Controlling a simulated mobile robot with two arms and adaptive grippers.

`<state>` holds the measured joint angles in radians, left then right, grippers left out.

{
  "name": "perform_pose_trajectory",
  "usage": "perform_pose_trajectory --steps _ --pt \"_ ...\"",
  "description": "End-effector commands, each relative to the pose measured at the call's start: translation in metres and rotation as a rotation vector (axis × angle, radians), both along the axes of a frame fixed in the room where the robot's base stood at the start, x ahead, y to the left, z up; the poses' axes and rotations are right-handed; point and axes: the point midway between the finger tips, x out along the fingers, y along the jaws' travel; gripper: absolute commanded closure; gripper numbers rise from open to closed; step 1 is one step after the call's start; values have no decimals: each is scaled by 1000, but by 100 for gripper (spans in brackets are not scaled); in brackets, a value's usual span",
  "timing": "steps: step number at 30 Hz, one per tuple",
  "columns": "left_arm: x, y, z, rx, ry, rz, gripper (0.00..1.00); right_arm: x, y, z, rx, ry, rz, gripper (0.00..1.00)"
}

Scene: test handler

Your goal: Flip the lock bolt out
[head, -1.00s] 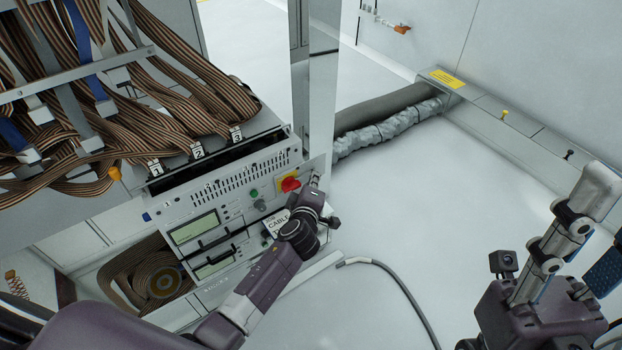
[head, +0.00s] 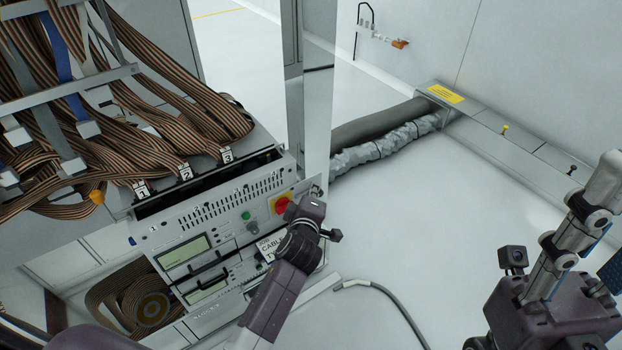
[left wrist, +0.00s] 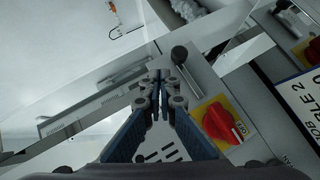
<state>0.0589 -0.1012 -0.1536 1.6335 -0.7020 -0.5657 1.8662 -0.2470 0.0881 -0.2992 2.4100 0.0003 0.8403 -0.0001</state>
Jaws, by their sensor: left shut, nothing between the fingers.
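In the left wrist view, a metal lever with a dark round knob (left wrist: 180,54) lies on the grey panel edge; it looks like the lock bolt, but I cannot be certain. My left gripper (left wrist: 160,77) is shut and empty, its tips just left of and below the knob; I cannot tell whether they touch it. In the head view, my left gripper (head: 312,207) is at the panel's right edge, and its own wrist hides the fingertips and the bolt. My right gripper (head: 608,178) is raised at the right, away from the panel; its finger opening is unclear.
A red rotary switch on a yellow plate (left wrist: 222,122) sits close to the right of my left fingers. The instrument panel (head: 215,225) has ribbon cables (head: 130,130) above it. A grey post (head: 317,110) stands behind. Open floor (head: 430,220) lies to the right.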

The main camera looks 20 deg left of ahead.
Motion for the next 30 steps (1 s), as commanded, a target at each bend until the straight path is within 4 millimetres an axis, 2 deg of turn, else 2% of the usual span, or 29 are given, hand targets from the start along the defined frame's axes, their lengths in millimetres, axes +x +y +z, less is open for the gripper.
perform_pose_trajectory --steps 1,6,12,30 --pt "1 0 13 -3 -7 1 100 0 0 0 -1 0 0 60" --pt "1 0 45 -3 -4 1 100 0 0 0 -1 -1 1 60" --pt "0 0 66 -2 -1 2 100 0 0 0 -1 -1 1 60" --pt "0 0 72 5 -5 -4 100 0 1 0 -2 -2 1 60"
